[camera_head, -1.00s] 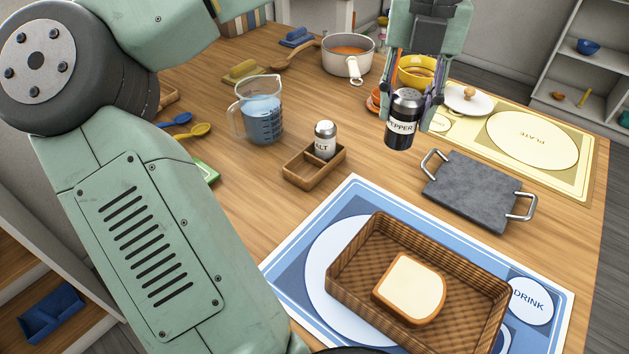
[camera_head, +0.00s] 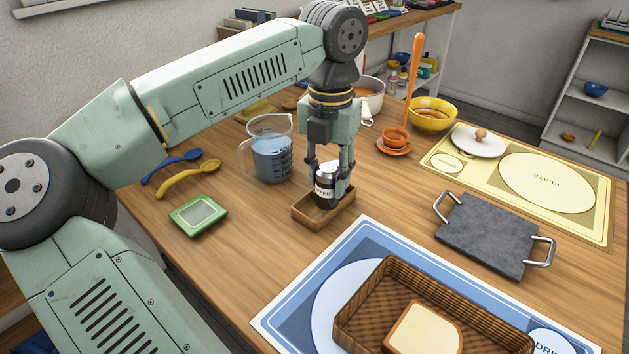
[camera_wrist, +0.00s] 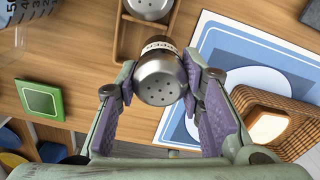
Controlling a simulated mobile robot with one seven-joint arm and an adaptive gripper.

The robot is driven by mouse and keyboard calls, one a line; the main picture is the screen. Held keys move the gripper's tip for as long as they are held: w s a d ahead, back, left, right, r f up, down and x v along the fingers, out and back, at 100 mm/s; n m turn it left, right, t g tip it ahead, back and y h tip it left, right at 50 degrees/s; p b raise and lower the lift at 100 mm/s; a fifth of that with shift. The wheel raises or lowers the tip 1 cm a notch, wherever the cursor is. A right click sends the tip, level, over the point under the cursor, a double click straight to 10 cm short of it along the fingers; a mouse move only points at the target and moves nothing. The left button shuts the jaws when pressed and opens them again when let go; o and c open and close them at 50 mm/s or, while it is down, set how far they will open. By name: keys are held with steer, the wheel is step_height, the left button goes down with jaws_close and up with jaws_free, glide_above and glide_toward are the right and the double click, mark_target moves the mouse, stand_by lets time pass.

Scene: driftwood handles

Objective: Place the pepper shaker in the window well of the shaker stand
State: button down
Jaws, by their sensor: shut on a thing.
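My gripper (camera_head: 328,181) is shut on the pepper shaker (camera_head: 324,191), which has a dark body, white label and metal cap. It also shows between the purple finger pads in the wrist view (camera_wrist: 160,80). The shaker looks upright, at the wooden shaker stand (camera_head: 309,216); its base is hidden in the wrist view, so I cannot tell whether it is inside a well or just above. The salt shaker (camera_wrist: 150,5) stands in the stand's other well, cut off by the wrist view's top edge. The stand also shows there (camera_wrist: 119,40).
A measuring jug (camera_head: 270,155) with blue liquid stands left behind the stand. A green dish (camera_head: 198,215) and blue and yellow spoons (camera_head: 190,179) lie left. A grey slab (camera_head: 488,235) and a basket (camera_head: 370,325) with bread are to the right. Bare table surrounds the stand.

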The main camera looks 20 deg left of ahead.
steer(key=a+f, duration=0.1)
steer(key=a+f+p, duration=0.1)
steer(key=f, duration=0.1)
steer(key=shift+w+a, duration=0.2)
steer(key=shift+a, duration=0.1)
steer(key=shift+f, duration=0.35)
steer(key=shift+f, duration=0.1)
steer(key=shift+f, duration=0.15)
steer(key=c, duration=1.1)
jaws_free()
step_height(320, 180, up, 12)
steer(key=shift+r, duration=0.25)
